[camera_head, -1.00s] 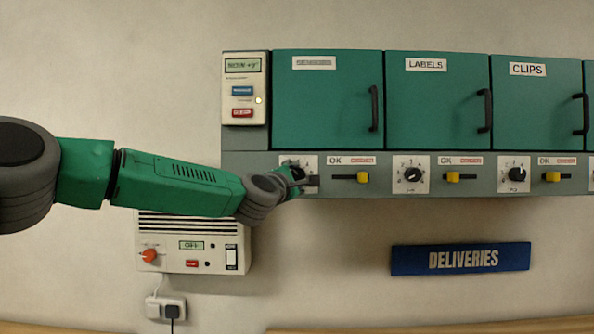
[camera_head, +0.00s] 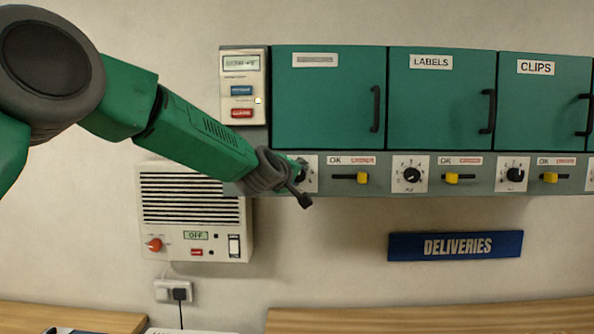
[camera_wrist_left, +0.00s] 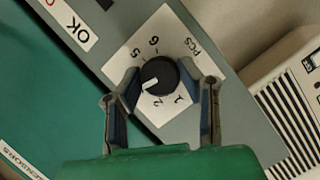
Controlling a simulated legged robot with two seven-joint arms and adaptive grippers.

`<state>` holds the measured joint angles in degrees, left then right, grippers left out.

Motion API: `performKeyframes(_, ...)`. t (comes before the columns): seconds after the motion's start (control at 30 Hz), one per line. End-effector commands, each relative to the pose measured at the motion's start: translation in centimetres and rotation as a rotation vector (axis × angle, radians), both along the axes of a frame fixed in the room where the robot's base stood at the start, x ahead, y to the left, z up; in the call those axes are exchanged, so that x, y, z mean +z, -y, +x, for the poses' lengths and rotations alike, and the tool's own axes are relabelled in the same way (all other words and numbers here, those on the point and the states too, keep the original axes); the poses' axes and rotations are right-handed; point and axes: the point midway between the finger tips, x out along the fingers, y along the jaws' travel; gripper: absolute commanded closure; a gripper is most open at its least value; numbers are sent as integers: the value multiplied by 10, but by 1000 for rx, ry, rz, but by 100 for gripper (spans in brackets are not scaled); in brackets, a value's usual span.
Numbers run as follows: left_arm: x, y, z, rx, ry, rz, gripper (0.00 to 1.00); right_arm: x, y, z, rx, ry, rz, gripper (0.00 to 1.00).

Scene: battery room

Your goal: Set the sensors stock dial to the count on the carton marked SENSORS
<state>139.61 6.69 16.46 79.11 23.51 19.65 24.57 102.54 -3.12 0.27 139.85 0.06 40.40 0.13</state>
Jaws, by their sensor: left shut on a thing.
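The sensors stock dial (camera_wrist_left: 158,75) is a black knob with a white mark on a white plate. In the head view its plate (camera_head: 313,165) sits under the leftmost cabinet door. My left gripper (camera_head: 303,180) is at this dial, its two fingers shut on opposite sides of the knob in the left wrist view (camera_wrist_left: 160,80). The mark points down-left there, beside the printed 2, toward a spot the left finger covers. The 1, 2, 5 and 6 are readable. A SENSORS label (camera_wrist_left: 20,160) shows at the lower left. No carton is in view. My right gripper is not in view.
A yellow slider (camera_head: 363,178) lies right of the dial, with LABELS (camera_head: 412,174) and CLIPS (camera_head: 516,174) dials beyond. A vented wall unit (camera_head: 195,215) hangs below my left forearm. A DELIVERIES sign (camera_head: 455,246) is lower right. A wooden surface (camera_head: 430,318) runs along the bottom.

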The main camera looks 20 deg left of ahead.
Motion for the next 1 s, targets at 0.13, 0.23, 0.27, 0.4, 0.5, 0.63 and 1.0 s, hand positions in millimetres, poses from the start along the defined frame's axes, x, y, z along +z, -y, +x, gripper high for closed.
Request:
performKeyframes(0.13, -4, 3, 0, -4, -44, 135, 96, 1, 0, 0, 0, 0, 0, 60)
performKeyframes(0.23, -5, 3, 0, -4, -67, 212, 96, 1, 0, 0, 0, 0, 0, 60)
performKeyframes(0.27, -6, 3, 0, -5, -74, 232, 96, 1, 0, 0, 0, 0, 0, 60)
performKeyframes(0.4, -6, 4, 0, -6, -101, 317, 96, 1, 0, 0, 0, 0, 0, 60)
performKeyframes(0.5, -7, 3, 0, -5, -117, 363, 96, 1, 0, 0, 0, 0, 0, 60)
performKeyframes(0.63, -8, 3, 0, -5, -130, 406, 96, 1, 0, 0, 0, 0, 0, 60)
performKeyframes(1.0, -10, 4, 0, -8, -147, 446, 96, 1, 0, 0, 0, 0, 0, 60)
